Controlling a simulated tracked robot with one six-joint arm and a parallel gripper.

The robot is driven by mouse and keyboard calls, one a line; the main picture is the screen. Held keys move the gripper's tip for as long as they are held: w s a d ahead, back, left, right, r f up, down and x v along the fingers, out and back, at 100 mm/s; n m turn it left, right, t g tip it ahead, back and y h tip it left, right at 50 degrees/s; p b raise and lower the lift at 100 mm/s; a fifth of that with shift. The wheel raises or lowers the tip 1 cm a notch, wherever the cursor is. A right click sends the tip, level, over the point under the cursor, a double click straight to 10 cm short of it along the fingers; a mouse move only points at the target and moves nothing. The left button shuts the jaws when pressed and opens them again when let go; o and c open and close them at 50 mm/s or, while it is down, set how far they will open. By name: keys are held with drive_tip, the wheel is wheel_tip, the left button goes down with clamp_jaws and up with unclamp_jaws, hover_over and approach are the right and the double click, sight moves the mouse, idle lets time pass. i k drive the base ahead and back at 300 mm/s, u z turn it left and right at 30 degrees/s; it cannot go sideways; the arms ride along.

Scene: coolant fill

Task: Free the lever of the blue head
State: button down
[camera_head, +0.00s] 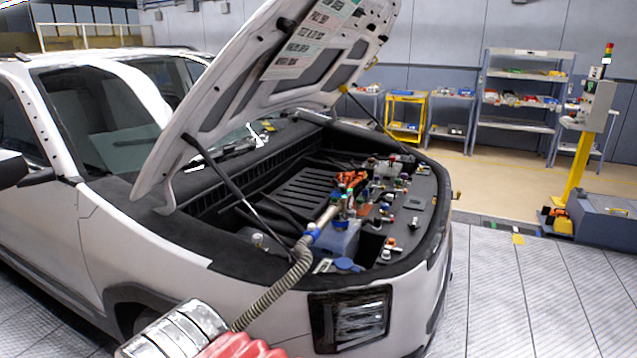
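A ribbed grey hose (274,292) rises from the lower left over the front wing into the open engine bay. It ends in a blue collar (312,234) and a pale tube (325,215). A small blue head (343,204) appears to sit at the tube's upper end, above a blue-grey box (338,240). Its lever is too small to tell apart from the parts around it. An orange part (351,178) lies just behind the head. I cannot make out my gripper in this view.
The raised bonnet (262,75) overhangs the bay, with a thin strut (220,172) at the left. Several small caps and fittings crowd the bay's right side. A blue disc (346,264) lies near the front edge.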

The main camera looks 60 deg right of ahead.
sight(341, 189)
drive_tip(key=z, duration=0.45)
drive_tip(key=i, duration=0.9)
drive_tip(key=z, duration=0.55)
